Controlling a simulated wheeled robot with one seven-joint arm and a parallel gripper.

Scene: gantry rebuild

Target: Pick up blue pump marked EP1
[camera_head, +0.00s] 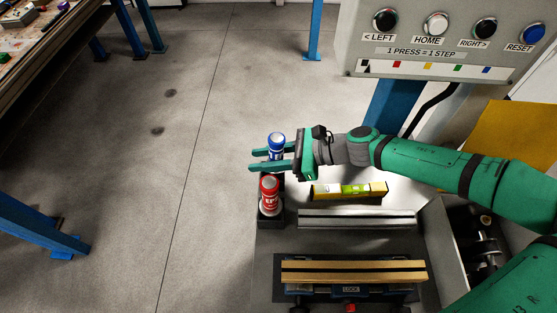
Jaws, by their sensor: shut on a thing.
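The blue pump (276,141) stands upright at the back of a dark holder, with its blue top showing above my gripper. My gripper (252,161) reaches in from the right, with its two green fingers pointing left. The fingers are shut on the blue pump, one on its far side and one on its near side. The pump's lower part is hidden by the near finger. I cannot tell whether its base is lifted off the holder. A red pump (269,187) stands upright in the holder just in front of the near finger. The mark on the blue pump is too small to read.
A yellow level (348,190) and a metal rail (357,218) lie right of the holder (270,219). A wood-topped vise (353,271) is at the front. A control panel (455,40) hangs at upper right. Open floor (130,150) lies to the left.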

